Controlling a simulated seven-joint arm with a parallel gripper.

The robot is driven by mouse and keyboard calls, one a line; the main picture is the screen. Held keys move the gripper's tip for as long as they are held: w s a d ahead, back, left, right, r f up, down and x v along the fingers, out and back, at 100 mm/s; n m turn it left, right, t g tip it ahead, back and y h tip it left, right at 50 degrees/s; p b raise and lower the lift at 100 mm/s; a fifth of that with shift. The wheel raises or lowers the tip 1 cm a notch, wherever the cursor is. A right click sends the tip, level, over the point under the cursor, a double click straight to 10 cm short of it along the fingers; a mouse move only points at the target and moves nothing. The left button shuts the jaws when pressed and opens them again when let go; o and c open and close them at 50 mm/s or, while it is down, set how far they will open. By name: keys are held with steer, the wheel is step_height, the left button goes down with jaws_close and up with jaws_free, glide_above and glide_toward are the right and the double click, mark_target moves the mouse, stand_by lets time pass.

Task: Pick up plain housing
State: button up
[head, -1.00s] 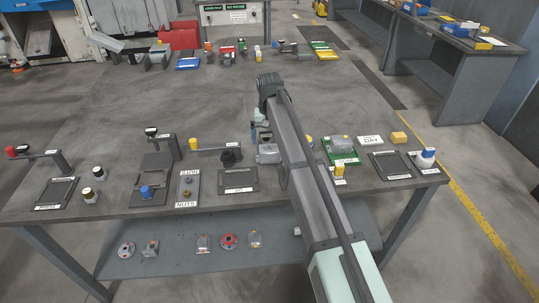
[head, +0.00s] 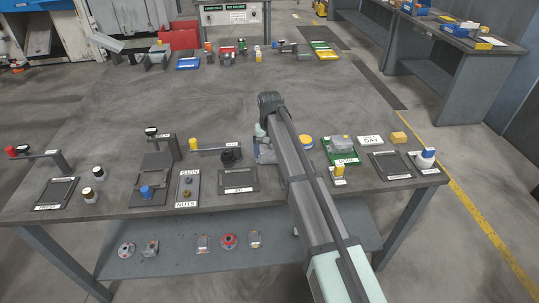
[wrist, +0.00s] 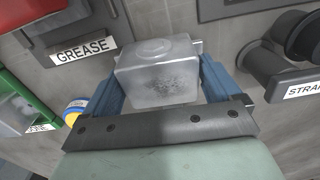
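The plain housing, a grey cast metal block with a low round boss (wrist: 158,72), fills the middle of the wrist view. My gripper (wrist: 161,82) has its two blue fingers on either side of the block, one left and one right. The fingers are spread wide, with slim gaps beside the block's lower part; contact at the tips is not clear. In the head view my gripper (head: 262,148) is low over the table, and my arm hides most of the housing.
A GREASE-labelled tray (wrist: 82,48) lies left of the housing in the wrist view, with a yellow-and-blue round container (wrist: 75,112) nearer. Dark cylindrical parts (wrist: 275,62) stand close on the right. The table's middle (head: 190,90) is clear.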

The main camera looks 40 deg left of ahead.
mark_target(269, 149)
steer(key=c, duration=1.1)
steer(key=shift+o, duration=0.2)
steer(key=shift+r, duration=0.1)
step_height(269, 149, up, 9)
steer(key=shift+f, duration=0.1)
steer(key=shift+s+a+r, duration=0.2)
steer(key=shift+r, duration=0.1)
steer(key=s+a+f, duration=0.1)
steer(key=s, duration=1.4)
steer(key=shift+a+f+n+t+y, duration=0.2)
steer(key=shift+f+n+t+y, duration=0.1)
steer(key=shift+t+y, duration=0.1)
